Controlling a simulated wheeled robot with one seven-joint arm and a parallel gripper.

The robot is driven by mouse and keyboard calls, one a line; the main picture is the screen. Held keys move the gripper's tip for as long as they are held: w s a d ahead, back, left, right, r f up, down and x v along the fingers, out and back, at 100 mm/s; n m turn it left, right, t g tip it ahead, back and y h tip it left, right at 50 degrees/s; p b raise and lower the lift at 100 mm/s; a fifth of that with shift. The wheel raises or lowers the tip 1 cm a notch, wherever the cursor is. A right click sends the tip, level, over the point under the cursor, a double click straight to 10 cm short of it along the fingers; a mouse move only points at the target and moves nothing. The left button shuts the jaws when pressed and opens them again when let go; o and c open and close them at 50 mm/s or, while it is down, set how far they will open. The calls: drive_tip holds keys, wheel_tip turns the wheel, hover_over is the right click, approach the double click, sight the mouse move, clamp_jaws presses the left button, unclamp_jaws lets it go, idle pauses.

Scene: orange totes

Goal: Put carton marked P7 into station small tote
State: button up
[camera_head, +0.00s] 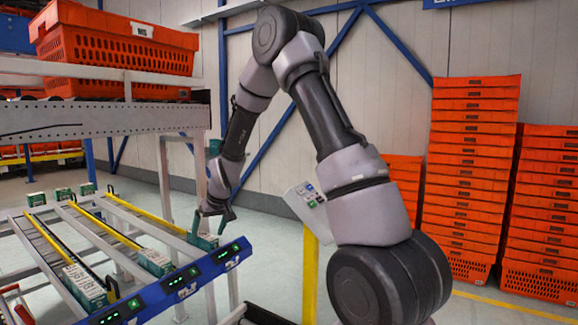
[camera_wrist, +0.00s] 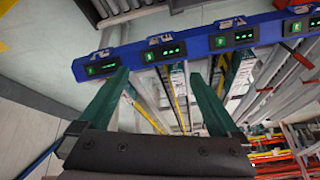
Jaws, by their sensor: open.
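Several small green-and-white cartons sit in the lanes of a sloped rack. Smaller ones stand at the back, such as this carton (camera_head: 64,194). Their marks are too small to read, so I cannot tell which is P7. I cannot identify the station small tote.
A blue rail (camera_head: 180,285) with green displays runs along the rack's front; it crosses the wrist view (camera_wrist: 135,58) too. An orange tote (camera_head: 115,50) sits on a grey shelf at upper left. Tall stacks of orange totes (camera_head: 470,170) stand at right. A yellow post (camera_head: 310,270) holds a button panel.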

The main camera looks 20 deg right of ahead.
drive_tip(key=s+d+r+m, duration=0.1)
drive_tip(key=s+d+r, duration=0.25)
drive_tip(key=r, duration=0.35)
drive_tip(key=s+d+r+m+t, duration=0.1)
drive_tip(key=s+d+r, duration=0.1)
drive_tip(key=s+r, duration=0.4)
drive_tip(key=s+d+r+m, duration=0.1)
drive_tip(key=s+d+r, duration=0.25)
drive_tip(key=r, duration=0.35)
drive_tip(key=s+d+r+m, duration=0.2)
drive_tip(key=s+r, duration=0.1)
drive_tip(key=s, duration=0.7)
drive_tip(key=s+d+r+m+t, duration=0.1)
drive_tip(key=s+r, duration=0.3)
drive_tip(key=s, duration=0.5)
drive_tip(key=shift+s+d+m, duration=0.35)
drive_tip(key=shift+d+m, duration=0.15)
drive_tip(key=shift+d, duration=0.3)
